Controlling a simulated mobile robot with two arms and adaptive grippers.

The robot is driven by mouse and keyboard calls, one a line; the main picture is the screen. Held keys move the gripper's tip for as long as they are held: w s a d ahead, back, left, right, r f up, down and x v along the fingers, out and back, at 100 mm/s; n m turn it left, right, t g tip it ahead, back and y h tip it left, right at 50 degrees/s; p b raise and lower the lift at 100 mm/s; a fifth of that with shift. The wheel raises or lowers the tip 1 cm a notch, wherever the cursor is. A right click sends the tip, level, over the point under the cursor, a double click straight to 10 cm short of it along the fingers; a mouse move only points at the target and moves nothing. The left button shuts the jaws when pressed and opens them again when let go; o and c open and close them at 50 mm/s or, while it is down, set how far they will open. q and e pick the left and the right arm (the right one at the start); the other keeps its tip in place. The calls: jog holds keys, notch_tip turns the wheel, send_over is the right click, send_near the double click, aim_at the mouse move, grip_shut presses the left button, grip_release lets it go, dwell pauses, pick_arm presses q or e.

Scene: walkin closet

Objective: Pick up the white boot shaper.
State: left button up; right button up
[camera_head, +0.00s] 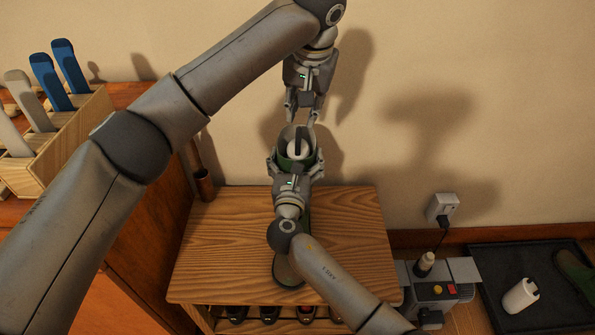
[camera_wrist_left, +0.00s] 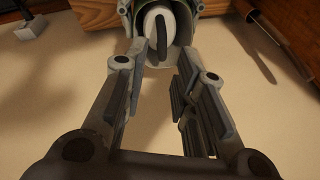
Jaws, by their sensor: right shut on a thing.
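The white boot shaper (camera_head: 292,150) sits inside the shaft of a green boot (camera_head: 282,159), with its dark handle upright at the top. The boot stands on a wooden bench; its toe shows below my right arm. My right gripper (camera_head: 296,163) is shut on the boot's shaft. My left gripper (camera_head: 303,115) is open and empty, pointing down just above the boot's opening. In the left wrist view, the shaper's white top (camera_wrist_left: 150,22) and dark handle (camera_wrist_left: 161,30) lie just beyond and between the open left fingertips (camera_wrist_left: 161,55). The shaper's lower part is hidden in the boot.
The wooden bench (camera_head: 225,240) has dark shoes beneath. A wooden rack (camera_head: 70,135) with blue and grey upright pieces stands left. At right are a grey device (camera_head: 440,290), and a black tray (camera_head: 490,265) with a white cylindrical object (camera_head: 521,295) and another green boot (camera_head: 577,270).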

aim_at(300, 133)
pick_arm(q)
jog(key=w+f, duration=0.1)
jog(key=f, duration=0.2)
jog(key=w+f+n+t+y, duration=0.1)
jog(key=f, duration=0.2)
jog(key=w+a+f+n, duration=0.1)
jog(key=w+f, duration=0.1)
jog(key=f, duration=0.2)
dwell(0.4)
grip_shut()
